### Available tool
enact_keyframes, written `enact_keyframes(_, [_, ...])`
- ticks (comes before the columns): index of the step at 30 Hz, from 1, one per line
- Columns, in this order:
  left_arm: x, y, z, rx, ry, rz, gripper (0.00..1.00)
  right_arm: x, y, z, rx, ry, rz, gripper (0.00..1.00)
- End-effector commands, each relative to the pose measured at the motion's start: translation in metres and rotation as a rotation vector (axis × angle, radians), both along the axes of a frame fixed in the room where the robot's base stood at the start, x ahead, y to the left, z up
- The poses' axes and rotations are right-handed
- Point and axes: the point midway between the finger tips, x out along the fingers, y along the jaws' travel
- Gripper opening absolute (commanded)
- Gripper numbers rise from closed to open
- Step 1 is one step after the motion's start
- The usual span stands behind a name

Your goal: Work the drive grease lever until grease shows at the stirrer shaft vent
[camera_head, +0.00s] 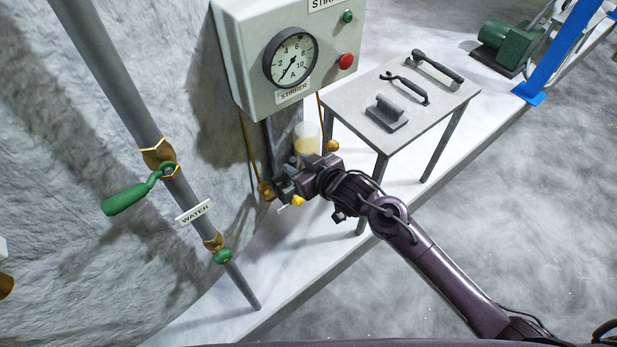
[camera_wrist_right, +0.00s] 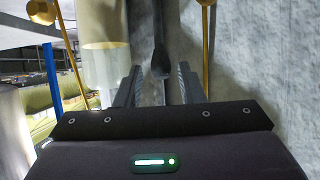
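My right gripper (camera_head: 283,190) reaches in below the grey stirrer box, close to the wall. In the right wrist view its two fingers (camera_wrist_right: 158,88) stand apart. A dark lever-like bar (camera_wrist_right: 160,58) with a widened lower end hangs between or just beyond the fingertips; I cannot tell whether they touch it. A clear cylinder (camera_head: 306,140) with pale yellow contents, likely grease, stands behind the gripper; it also shows in the right wrist view (camera_wrist_right: 106,66). Brass fittings (camera_head: 333,146) end thin pipes beside it. I cannot make out grease at a vent. My left gripper is out of view.
The stirrer box (camera_head: 240,60) carries a gauge (camera_head: 290,58), a red button (camera_head: 346,61) and a green one. A grey table (camera_head: 345,118) with hand tools stands right of the gripper. A water pipe (camera_head: 110,70) with a green-handled valve (camera_head: 130,198) runs at left.

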Motion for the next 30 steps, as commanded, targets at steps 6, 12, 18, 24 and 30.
enact_keyframes(6, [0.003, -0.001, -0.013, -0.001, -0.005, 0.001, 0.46, 0.009, 0.007, -0.006, 0.000, 0.001, 0.001, 0.21])
enact_keyframes(12, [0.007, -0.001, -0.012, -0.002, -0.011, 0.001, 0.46, 0.009, 0.007, -0.005, 0.001, -0.001, 0.001, 0.06])
enact_keyframes(18, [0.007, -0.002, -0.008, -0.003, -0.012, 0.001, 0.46, -0.003, -0.002, -0.012, 0.000, 0.001, 0.000, 0.06])
enact_keyframes(24, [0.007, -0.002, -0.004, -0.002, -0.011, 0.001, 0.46, -0.021, -0.015, -0.023, -0.002, 0.003, 0.000, 0.06])
enact_keyframes(30, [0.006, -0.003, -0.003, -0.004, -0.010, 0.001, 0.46, -0.029, -0.021, -0.028, -0.001, 0.001, 0.000, 0.06])
